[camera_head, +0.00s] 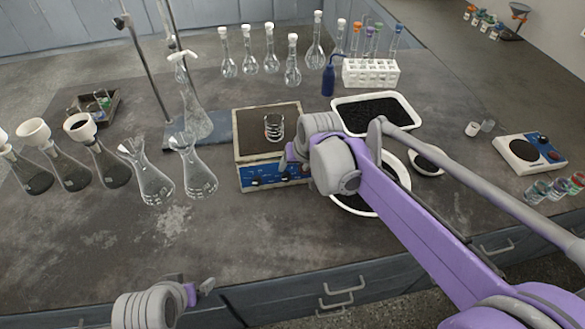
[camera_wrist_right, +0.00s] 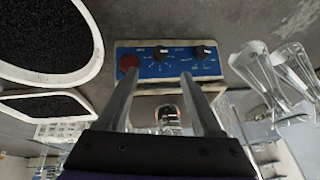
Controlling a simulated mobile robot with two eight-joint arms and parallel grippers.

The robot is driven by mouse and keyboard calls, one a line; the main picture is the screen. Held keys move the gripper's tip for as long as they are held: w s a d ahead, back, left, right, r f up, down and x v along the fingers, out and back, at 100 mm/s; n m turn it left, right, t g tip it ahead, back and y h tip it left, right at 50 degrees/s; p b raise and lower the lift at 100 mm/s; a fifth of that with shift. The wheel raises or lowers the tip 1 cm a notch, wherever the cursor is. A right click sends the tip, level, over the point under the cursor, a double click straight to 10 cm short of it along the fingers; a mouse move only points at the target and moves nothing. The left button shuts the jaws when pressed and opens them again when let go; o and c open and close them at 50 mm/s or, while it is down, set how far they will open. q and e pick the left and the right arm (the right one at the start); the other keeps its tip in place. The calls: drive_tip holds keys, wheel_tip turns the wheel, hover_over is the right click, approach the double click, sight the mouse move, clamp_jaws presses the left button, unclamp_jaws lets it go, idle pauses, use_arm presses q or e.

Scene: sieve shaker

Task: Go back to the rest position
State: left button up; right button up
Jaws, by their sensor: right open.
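My right gripper (camera_head: 290,160) is at the front right of a box-shaped device (camera_head: 247,160) with a blue control panel. In the right wrist view its two fingers (camera_wrist_right: 162,95) are spread apart with nothing held between them. The blue panel (camera_wrist_right: 165,66), with a red button and dark knobs, lies past the fingertips. A small glass beaker (camera_head: 273,127) stands on the device's dark top. Glass also shows between the fingers in the right wrist view (camera_wrist_right: 168,118). My left gripper (camera_head: 198,292) is low at the front edge of the bench; its jaw opening is not clear.
A white tray (camera_head: 408,101) of black grains and a round bowl (camera_head: 355,211) lie beside and under my right arm. Flasks (camera_head: 152,182) stand at left. A rack (camera_head: 370,75) of tubes is behind. The bench front left of centre (camera_head: 110,245) is clear.

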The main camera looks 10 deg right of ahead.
idle(0.5)
drive_tip(key=s+d+f, duration=0.2)
drive_tip(key=s+d, duration=0.1)
drive_tip(key=s, duration=0.9)
drive_tip(key=s+d+f+h, duration=0.1)
drive_tip(key=s+d+f, duration=0.2)
drive_tip(key=s, duration=0.9)
drive_tip(key=shift+d+n+t+p, duration=0.3)
drive_tip(key=shift+d+p, duration=0.1)
drive_tip(key=shift+d, duration=0.25)
